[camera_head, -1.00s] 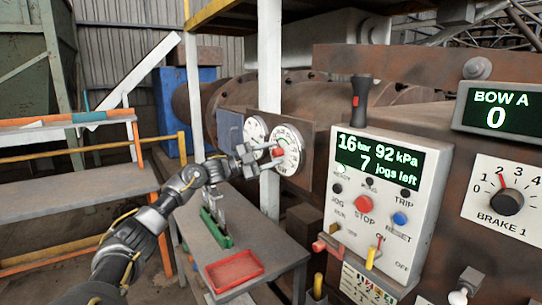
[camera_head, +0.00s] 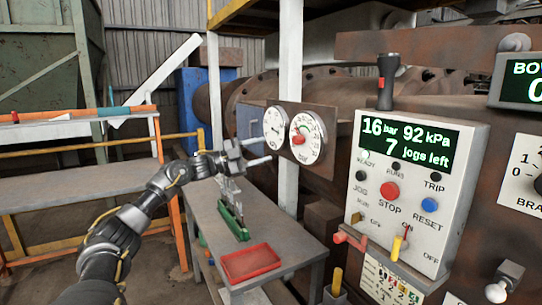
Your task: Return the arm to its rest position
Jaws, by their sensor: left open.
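My left arm comes in from the lower left, and its gripper (camera_head: 258,153) is held up in the air above a grey table. The gripper is open, with its two fingers apart and nothing between them. Its fingertips are pointed to the right, just left of and below two round dial gauges in the picture. The left gauge (camera_head: 275,128) is white with a dark needle; the right gauge (camera_head: 308,140) has a red part at its middle. I cannot tell how far the fingers are from the gauges. My right gripper does not show.
The grey table (camera_head: 290,246) below holds a red tray (camera_head: 251,263) and a green rack (camera_head: 232,222). A control box (camera_head: 412,190) reading 16 bar, 92 kPa and 7 jogs left stands at right. A white post (camera_head: 290,60) rises behind. Shelving (camera_head: 75,188) with an orange post stands at left.

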